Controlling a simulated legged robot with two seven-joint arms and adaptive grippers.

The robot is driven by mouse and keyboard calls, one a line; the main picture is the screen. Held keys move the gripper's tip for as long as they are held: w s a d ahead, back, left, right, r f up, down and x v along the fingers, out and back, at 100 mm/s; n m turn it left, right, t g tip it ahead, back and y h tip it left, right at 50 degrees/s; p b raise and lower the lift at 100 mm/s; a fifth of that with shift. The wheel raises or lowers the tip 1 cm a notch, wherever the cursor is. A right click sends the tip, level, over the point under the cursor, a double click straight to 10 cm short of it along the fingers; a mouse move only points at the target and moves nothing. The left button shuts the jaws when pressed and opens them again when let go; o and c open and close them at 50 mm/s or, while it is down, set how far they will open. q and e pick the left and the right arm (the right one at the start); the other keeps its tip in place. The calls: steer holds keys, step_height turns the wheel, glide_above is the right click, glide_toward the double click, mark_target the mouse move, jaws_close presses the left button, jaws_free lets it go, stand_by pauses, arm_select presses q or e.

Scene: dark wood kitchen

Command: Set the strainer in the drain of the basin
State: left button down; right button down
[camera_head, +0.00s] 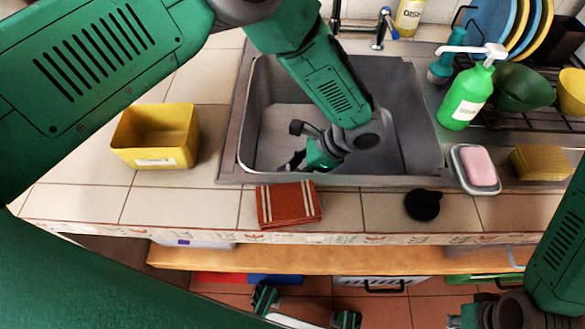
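A small round black piece with a knob, which looks like the strainer (423,205), lies on the tiled counter in front of the basin's right part. The grey basin (400,105) is set into the counter. My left arm reaches down into it, and my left gripper (294,146) is inside with its fingers apart and nothing seen between them. The drain cannot be made out; the arm covers part of the basin floor. My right gripper (472,310) is low at the bottom right, below the counter edge, cut by the frame; its opening is unclear. It is apart from the strainer.
A yellow container (156,137) stands left of the basin. A brown striped cloth (288,205) lies at its front edge. Right are a soap dish (459,174) with pink soap, a yellow sponge (541,162), a green pump bottle (468,97) and a dish rack. The faucet (383,29) stands behind.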

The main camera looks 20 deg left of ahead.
arm_select(q)
steer(key=c, duration=1.5)
jaws_free()
steer(key=shift+a+f, duration=0.15)
steer(key=shift+a, duration=0.1)
steer(key=shift+o, duration=0.2)
steer(key=shift+d, duration=0.2)
steer(key=shift+w+d+r, duration=0.1)
steer(key=shift+d+r, duration=0.3)
steer(key=shift+d, duration=0.05)
steer(key=v, duration=1.1)
